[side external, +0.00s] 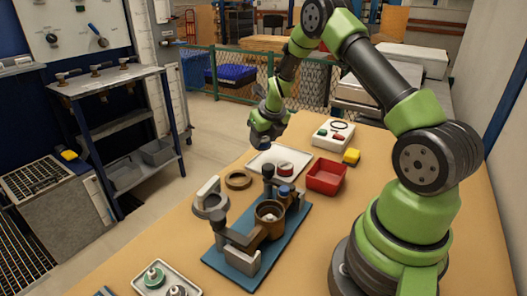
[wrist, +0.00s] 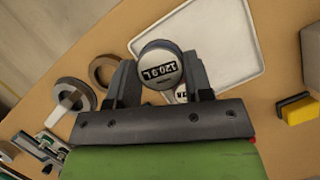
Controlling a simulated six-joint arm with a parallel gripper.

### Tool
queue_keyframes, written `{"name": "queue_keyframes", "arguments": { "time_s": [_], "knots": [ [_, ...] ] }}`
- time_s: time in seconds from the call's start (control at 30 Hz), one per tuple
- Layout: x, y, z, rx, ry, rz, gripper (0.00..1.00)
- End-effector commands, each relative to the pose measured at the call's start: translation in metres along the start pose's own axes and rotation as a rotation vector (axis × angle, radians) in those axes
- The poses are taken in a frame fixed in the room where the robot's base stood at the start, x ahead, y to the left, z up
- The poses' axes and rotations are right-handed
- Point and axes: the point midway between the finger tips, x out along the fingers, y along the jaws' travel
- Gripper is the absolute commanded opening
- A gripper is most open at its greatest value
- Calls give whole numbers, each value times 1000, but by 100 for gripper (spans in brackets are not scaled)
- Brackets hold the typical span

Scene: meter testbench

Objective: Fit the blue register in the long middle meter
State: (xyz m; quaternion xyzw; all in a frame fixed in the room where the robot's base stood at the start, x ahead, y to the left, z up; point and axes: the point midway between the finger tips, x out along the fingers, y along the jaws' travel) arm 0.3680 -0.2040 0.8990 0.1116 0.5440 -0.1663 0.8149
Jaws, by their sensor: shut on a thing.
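My gripper (side external: 266,128) hangs over the near edge of the white tray, well above the blue base plate (side external: 226,258). In the wrist view my gripper (wrist: 162,78) is shut on a round register (wrist: 160,68) with a white printed face and dark rim. In the side view the held register (side external: 264,143) looks dark blue below the fingers. The bronze meter (side external: 268,220), with an open round top, stands on the base plate among grey pipe parts. I cannot tell whether it is the long middle meter. A blue-topped part (side external: 285,191) stands behind it.
The white tray (side external: 262,162) holds a red-banded register (side external: 285,168). A red bin (side external: 326,177), yellow block (side external: 351,156) and button box (side external: 333,136) stand right. A brown ring (side external: 238,180) lies left; another tray (side external: 145,289) is in front.

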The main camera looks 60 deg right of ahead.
Motion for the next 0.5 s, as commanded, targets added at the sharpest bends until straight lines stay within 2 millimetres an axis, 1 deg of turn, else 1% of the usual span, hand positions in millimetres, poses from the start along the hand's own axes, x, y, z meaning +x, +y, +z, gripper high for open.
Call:
{"name": "queue_keyframes", "arguments": {
  "time_s": [0.03, 0.1, 0.23, 0.37, 0.5],
  "knots": [
    [-11, 0, 5, -1, -5, -1, 10],
    [-21, 0, 9, 0, -4, -1, 10],
    [-33, 2, 12, -20, -1, 7, 10],
    [-41, 8, 7, -89, 2, 37, 10],
    [-48, 18, -4, -215, 3, 92, 10]
  ]
}}
